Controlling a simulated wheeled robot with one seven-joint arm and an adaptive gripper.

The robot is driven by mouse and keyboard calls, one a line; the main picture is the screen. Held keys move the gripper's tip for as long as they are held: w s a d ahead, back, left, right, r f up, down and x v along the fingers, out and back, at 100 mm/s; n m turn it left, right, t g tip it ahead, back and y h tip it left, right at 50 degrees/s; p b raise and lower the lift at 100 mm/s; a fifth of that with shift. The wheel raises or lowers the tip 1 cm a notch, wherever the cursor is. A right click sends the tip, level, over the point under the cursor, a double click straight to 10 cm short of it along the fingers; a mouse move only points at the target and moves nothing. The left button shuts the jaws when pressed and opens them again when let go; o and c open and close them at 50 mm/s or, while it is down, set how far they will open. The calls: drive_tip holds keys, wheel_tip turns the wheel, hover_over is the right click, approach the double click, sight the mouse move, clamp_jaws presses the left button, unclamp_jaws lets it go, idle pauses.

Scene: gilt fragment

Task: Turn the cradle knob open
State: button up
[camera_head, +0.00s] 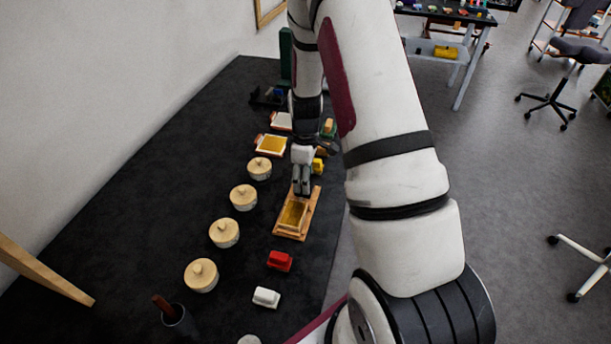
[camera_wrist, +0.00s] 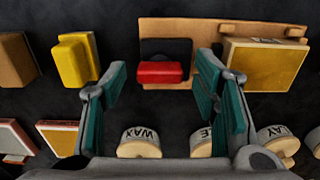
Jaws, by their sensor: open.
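The wooden cradle (camera_head: 314,205) lies on the black bench top, with a gold panel (camera_head: 293,214) in it. In the wrist view the cradle (camera_wrist: 200,28) spans the upper right, with the gold panel (camera_wrist: 264,64) at its right end. The red knob (camera_wrist: 160,72), on a dark base, is at the cradle's left part; my gripper hides it in the head view. My gripper (camera_head: 301,190) points down over that end. In the wrist view my gripper (camera_wrist: 162,82) is open, its teal pads left and right of the knob, with gaps and no visible contact.
A yellow block (camera_wrist: 76,60) and a brown block (camera_wrist: 16,60) stand left of the cradle. Several lidded jars (camera_head: 225,233) line the bench toward the wall. A red block (camera_head: 279,261) and a white block (camera_head: 266,297) lie nearer. Framed panels (camera_head: 270,145) lie farther back.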

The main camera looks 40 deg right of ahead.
drive_tip(key=shift+c, duration=0.2)
drive_tip(key=c, duration=1.1)
drive_tip(key=shift+m, duration=0.3)
drive_tip(key=m, duration=0.4)
drive_tip(key=shift+b, duration=0.35)
drive_tip(key=m, duration=0.4)
drive_tip(key=shift+m+b, duration=0.4)
drive_tip(key=m, duration=0.4)
drive_tip(key=shift+m+b, duration=0.3)
drive_tip(key=shift+b, duration=0.1)
drive_tip(key=shift+m+b, duration=0.35)
drive_tip(key=shift+m, duration=1.55)
